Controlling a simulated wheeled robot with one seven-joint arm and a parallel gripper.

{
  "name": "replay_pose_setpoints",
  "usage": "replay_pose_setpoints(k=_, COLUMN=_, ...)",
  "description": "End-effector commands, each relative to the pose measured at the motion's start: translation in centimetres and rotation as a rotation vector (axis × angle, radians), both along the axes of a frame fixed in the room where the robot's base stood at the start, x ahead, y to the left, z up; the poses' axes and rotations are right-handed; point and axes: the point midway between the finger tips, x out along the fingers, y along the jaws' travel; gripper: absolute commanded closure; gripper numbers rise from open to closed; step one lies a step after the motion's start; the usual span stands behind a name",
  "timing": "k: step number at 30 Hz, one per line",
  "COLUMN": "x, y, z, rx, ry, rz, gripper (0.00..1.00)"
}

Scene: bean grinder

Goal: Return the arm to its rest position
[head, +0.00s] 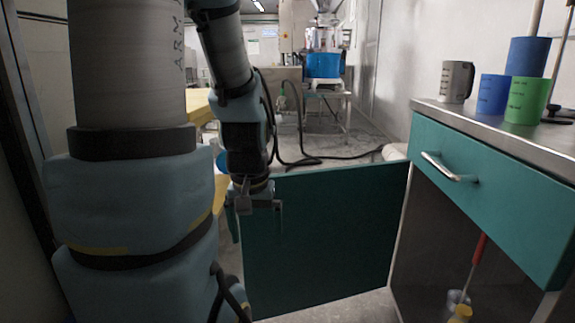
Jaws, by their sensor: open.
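My arm fills the left part of the head view and reaches forward, with its wrist hanging down. My gripper (257,207) points downward near the middle of the view. It is open, and nothing shows between its fingers. It is beside the upper left edge of an open teal cabinet door (325,240). I cannot tell whether it touches the door.
The teal cabinet (490,190) stands on the right with its drawer shut and its lower space open. A grey jug (456,81), blue cups (493,95) and a green cup (525,101) stand on its steel top. A blue container (323,65) sits at the back.

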Motion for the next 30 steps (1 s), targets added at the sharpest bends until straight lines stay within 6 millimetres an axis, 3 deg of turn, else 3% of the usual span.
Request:
replay_pose_setpoints(k=1, x=0.0, y=0.0, z=3.3, rx=0.0, ry=0.0, rz=0.0, gripper=0.02)
replay_pose_setpoints(k=30, x=0.0, y=0.0, z=33.1, rx=0.0, ry=0.0, rz=0.0, gripper=0.02)
